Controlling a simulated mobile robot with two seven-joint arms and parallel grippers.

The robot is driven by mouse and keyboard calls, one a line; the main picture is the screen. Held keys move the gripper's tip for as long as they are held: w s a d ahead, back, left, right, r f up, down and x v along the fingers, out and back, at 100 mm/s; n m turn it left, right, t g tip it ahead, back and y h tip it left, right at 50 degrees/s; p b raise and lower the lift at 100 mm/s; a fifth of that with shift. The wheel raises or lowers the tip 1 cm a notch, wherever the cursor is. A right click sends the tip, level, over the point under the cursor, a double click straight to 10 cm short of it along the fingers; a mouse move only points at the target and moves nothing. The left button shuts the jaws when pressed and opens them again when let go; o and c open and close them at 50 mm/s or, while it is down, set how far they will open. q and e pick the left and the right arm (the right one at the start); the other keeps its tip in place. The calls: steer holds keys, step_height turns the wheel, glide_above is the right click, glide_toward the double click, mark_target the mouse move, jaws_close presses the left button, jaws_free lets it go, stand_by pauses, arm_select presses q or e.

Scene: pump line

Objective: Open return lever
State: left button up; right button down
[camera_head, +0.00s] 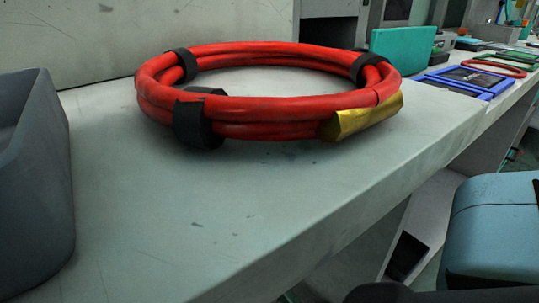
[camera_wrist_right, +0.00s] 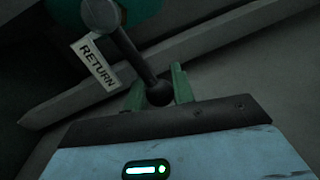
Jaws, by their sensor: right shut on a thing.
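The return lever (camera_wrist_right: 133,52) shows in the right wrist view as a dark rod running from a round grey pivot at the upper left down to a dark ball knob (camera_wrist_right: 158,93). A white tag (camera_wrist_right: 93,62) reading "RETURN" is beside the rod. My right gripper (camera_wrist_right: 158,86) has its green fingers on either side of the knob and is shut on it. The far side of the knob and the fingertip contact are dim. The lever does not show in the head view, and my left gripper is in neither view.
A coiled red hose (camera_head: 265,128) with black straps and a brass end (camera_head: 362,117) lies on the grey bench (camera_head: 235,220). A grey bin (camera_head: 35,185) stands at the left. A blue frame (camera_head: 470,84) lies farther right. A pale beam (camera_wrist_right: 215,50) crosses behind the lever.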

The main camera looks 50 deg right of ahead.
steer(key=shift+s+a+f+m, duration=0.15)
steer(key=shift+s+f+m, duration=0.15)
steer(key=shift+f+m, duration=0.15)
stand_by(0.5)
steer(key=c, duration=1.4)
jaws_free()
steer(key=shift+c, duration=0.2)
steer(key=shift+o, duration=1.3)
steer(key=shift+w+r, duration=0.1)
steer(key=shift+w, duration=0.05)
steer(key=p+v, duration=0.2)
steer(key=v, duration=0.5)
steer(key=shift+s, duration=0.4)
